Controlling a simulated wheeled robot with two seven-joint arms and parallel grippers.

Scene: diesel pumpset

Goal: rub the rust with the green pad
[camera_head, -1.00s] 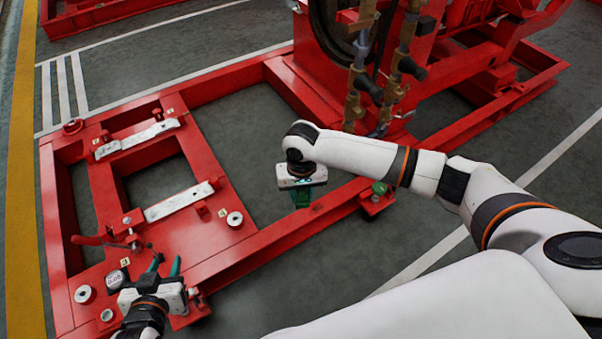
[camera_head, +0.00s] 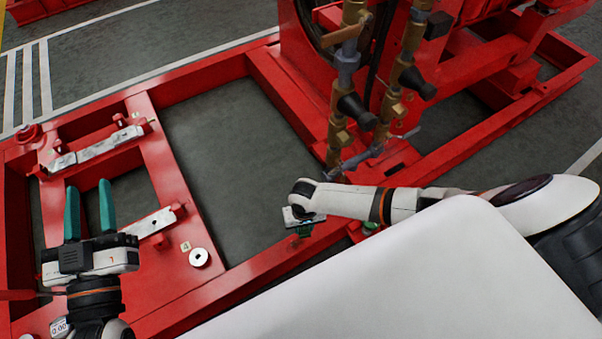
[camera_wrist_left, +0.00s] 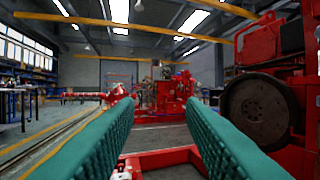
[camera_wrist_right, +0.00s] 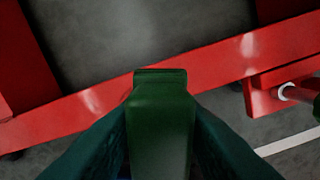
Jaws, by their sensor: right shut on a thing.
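My right gripper (camera_head: 303,231) is shut on the green pad (camera_wrist_right: 160,115), which stands up between the two dark green fingers in the right wrist view. In the head view the gripper hangs near the front rail of the red frame (camera_head: 262,277), and the pad is mostly hidden below it. My left gripper (camera_head: 89,190) is open and empty, its teal fingers (camera_wrist_left: 95,140) apart and pointing away over the left end of the frame. Silver plates (camera_head: 105,148) lie on the frame's left part, with dark marks at one end. I cannot clearly make out rust.
Brass valves and pipes (camera_head: 342,105) rise beyond my right gripper. A round washer-like part (camera_head: 199,257) sits on the frame near a small tag marked 4. Open grey floor (camera_head: 220,150) shows inside the frame. Red machinery (camera_head: 470,50) fills the far right.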

